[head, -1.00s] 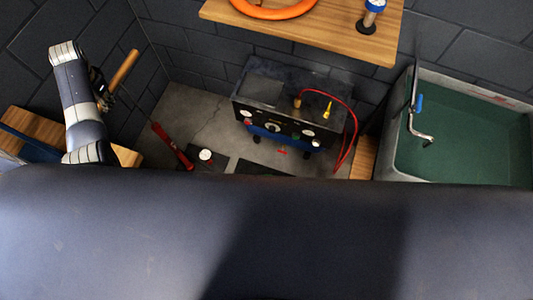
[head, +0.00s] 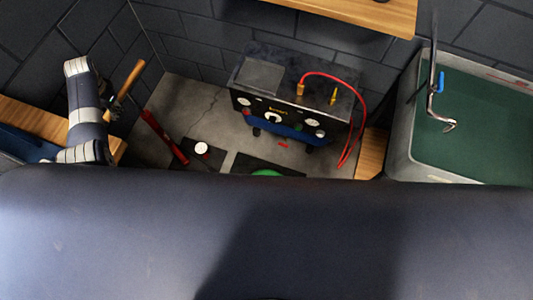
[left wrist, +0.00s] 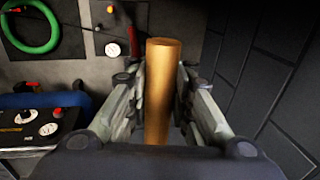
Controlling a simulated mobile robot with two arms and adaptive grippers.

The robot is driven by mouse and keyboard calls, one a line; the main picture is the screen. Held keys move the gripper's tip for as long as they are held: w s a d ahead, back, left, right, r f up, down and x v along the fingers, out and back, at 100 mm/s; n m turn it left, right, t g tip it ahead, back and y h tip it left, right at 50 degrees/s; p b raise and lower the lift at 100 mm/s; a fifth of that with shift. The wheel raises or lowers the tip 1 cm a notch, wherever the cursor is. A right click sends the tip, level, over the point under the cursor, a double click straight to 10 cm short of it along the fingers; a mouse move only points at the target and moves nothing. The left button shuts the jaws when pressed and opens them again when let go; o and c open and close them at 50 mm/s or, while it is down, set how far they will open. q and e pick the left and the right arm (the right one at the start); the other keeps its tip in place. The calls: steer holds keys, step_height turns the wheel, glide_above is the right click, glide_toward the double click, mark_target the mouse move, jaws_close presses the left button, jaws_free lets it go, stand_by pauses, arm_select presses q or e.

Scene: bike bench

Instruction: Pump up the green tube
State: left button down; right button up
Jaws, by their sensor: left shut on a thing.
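My left gripper (left wrist: 160,100) is shut on a wooden handle (left wrist: 163,85), which stands between its two fingers in the left wrist view. In the head view the wooden handle (head: 131,76) shows just right of my left arm, above the upper end of a leaning red barrel (head: 165,137). A white round gauge (head: 201,148) sits on a dark base beside the barrel's lower end; the gauge also shows in the left wrist view (left wrist: 112,49). Only a sliver of the green tube (head: 267,172) shows in the head view. My right gripper is out of view.
A dark machine (head: 290,100) with dials and a red hose (head: 361,95) stands at the back wall. A grey sink (head: 400,140) with a green basin is at right. A wooden shelf (head: 375,20) hangs above.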

arm_select(q)
step_height(320, 180, down, 11)
steer(key=b, duration=0.7)
steer(key=shift+d, duration=0.15)
steer(key=shift+r, duration=0.2)
steer(key=c, duration=1.3)
jaws_free()
steer(key=shift+c, duration=0.2)
steer(key=shift+r, duration=0.1)
step_height(320, 180, up, 12)
steer(key=d, duration=0.2)
steer(key=shift+s, duration=0.3)
steer(key=shift+d+f, duration=0.15)
steer(key=shift+f, duration=0.05)
